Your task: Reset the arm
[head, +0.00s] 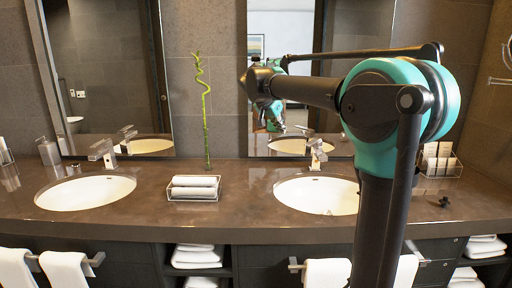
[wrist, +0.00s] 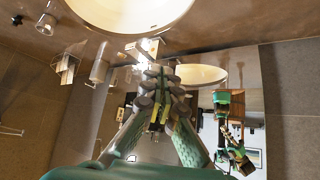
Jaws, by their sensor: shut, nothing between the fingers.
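My gripper (wrist: 163,76) is shut and empty in the wrist view, its two green-and-grey fingers meeting at the tips. Behind the tips are a faucet (wrist: 141,48) and the mirror; a basin (wrist: 128,8) lies at the top of that picture. In the head view my arm reaches up and leftward, and its end hangs in front of the right mirror, above the right basin (head: 318,195). The fingers are small there and hard to separate from their reflection. Nothing is held.
The brown counter (head: 240,218) carries a left basin (head: 85,193), a faucet (head: 318,152), a tray of rolled towels (head: 194,195), a tall bamboo stalk (head: 207,120) and a clear holder (head: 440,165). A small dark item (head: 444,202) lies at right. The counter's front strip is mostly clear.

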